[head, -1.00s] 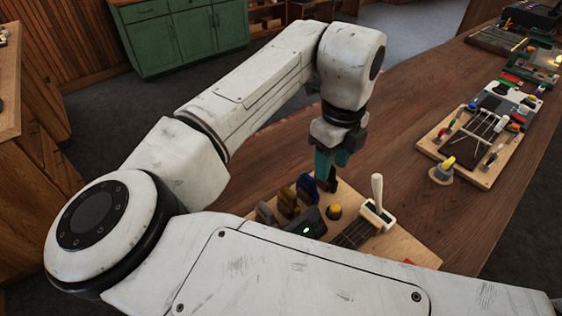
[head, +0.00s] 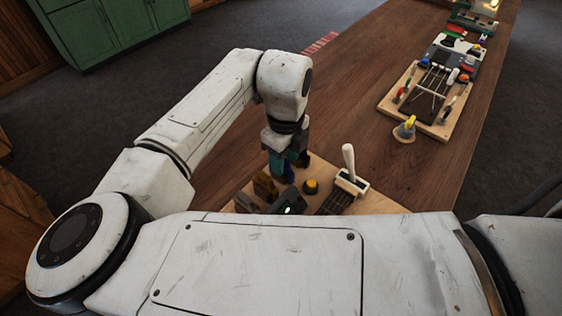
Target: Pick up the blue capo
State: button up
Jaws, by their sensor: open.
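The blue capo (head: 288,174) stands on the light wooden board (head: 385,204) at the near end of the bench. Only a small part of it shows, since my gripper covers most of it. My gripper (head: 287,166) points down at the capo and is open, with its fingers around or just beside it; I cannot tell which. I cannot see whether a finger touches it.
Mustard-coloured capos (head: 265,187) stand just left of the blue one. A dark device with a green light (head: 288,210), an orange-yellow knob (head: 311,186) and a white-handled tool (head: 350,170) are close by.

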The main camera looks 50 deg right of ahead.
jog(key=shift+f, duration=1.2)
jog(key=shift+c, duration=0.4)
grip_shut()
